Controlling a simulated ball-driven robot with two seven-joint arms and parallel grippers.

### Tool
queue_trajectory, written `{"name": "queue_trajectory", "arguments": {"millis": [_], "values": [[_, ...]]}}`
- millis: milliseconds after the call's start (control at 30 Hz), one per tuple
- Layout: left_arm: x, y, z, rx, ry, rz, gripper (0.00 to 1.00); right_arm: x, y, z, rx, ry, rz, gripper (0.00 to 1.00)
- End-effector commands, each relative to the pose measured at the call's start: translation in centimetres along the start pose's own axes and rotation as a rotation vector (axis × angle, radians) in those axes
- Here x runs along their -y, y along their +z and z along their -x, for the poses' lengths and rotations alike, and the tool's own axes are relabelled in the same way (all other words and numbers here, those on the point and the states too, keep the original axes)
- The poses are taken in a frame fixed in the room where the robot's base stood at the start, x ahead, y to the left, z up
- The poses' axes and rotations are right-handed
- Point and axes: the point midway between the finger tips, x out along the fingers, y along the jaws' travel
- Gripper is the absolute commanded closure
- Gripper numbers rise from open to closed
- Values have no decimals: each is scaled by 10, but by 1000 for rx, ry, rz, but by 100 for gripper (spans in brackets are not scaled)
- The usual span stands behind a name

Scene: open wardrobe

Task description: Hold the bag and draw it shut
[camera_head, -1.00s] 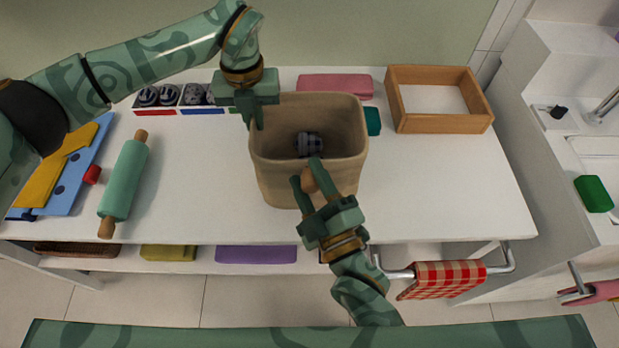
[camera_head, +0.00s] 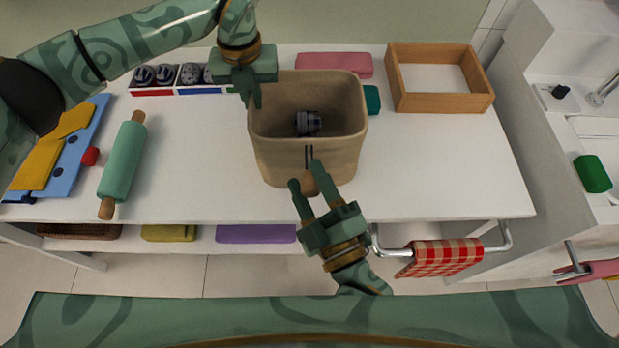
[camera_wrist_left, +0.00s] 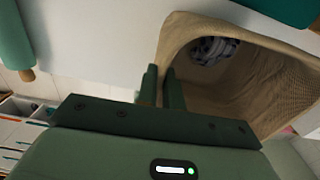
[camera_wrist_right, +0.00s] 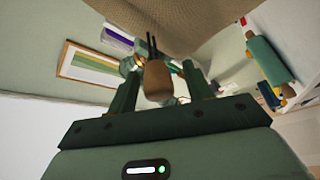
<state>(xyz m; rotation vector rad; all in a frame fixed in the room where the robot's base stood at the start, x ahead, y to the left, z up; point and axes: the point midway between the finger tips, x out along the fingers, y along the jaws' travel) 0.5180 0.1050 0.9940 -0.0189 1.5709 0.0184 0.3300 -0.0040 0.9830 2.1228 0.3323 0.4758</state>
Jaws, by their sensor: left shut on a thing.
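The tan cloth bag (camera_head: 275,150) stands upright on the white table with its mouth wide open. A dark, striped roundish thing (camera_head: 307,123) lies inside it; it also shows in the left wrist view (camera_wrist_left: 213,50). My left gripper (camera_head: 251,92) is shut on the bag's left rim. Two dark cords (camera_head: 309,156) run down the bag's front to a wooden bead (camera_head: 311,185). My right gripper (camera_head: 308,178) is open at the front, with the bead between its fingers. In the right wrist view the bead (camera_wrist_right: 157,80) shows gaps on both sides.
A green rolling pin (camera_head: 123,162) lies to the left, and a wooden tray (camera_head: 440,104) stands at the back right. A pink block (camera_head: 334,65) and a teal thing (camera_head: 372,99) lie behind the bag. A rail with a checked towel (camera_head: 440,257) sticks out at the front.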

Motion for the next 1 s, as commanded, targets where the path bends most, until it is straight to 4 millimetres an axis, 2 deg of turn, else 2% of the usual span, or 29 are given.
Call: {"name": "queue_trajectory", "arguments": {"millis": [233,367,700,800,1000], "values": [[0,0,-1,-1,0,-1,100,-1,0,0,-1,2,0,50],[0,0,-1,0,0,-1,100,0,0,10,1,0,1,50],[0,0,-1,0,1,-1,100,1,0,85,2,-3,-2,50],[0,0,-1,0,1,-1,100,1,0,103,0,-2,0,50],[0,0,-1,-1,1,-1,100,0,0,119,0,0,0,50]]}}
